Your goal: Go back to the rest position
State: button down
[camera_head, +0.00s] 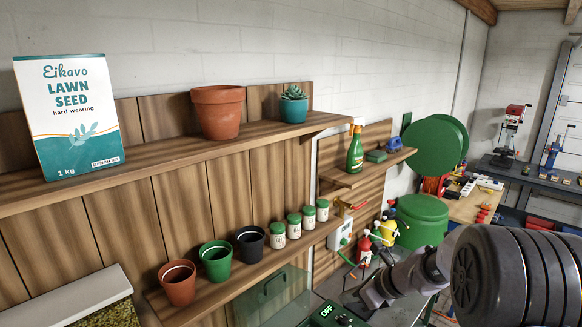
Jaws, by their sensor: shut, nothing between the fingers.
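My arm comes in from the right edge, with a large dark ribbed joint close to the camera. Its grey metal links reach left and away from it. My gripper (362,294) is at the far end of these links, small and low in the picture, right of the black box marked OFF. It is shut, and no object shows in it. Its fingertips are hard to make out against the cluttered background.
A wooden shelf holds a lawn seed box (70,115), a terracotta pot (218,110) and a succulent (293,104). Lower are several small pots and jars. A green bin (422,220) and workbenches stand behind my arm.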

jog(key=s+a+f+n+h+b, duration=0.1)
jog(key=s+a+n+b, duration=0.5)
jog(key=s+n+b, duration=0.45)
jog(key=s+f+n+h+b, duration=0.1)
jog(key=s+f+n+b, duration=0.5)
jog(key=s, duration=0.5)
jog(key=s+f+n+h+b, duration=0.2)
jog(key=s+f+n+b, duration=0.4)
jog(key=s+b, duration=0.4)
jog(key=shift+s+d+f+b, duration=0.45)
jog(key=shift+s+f, duration=0.1)
jog(key=shift+s, duration=0.4)
jog(key=shift+a, duration=0.15)
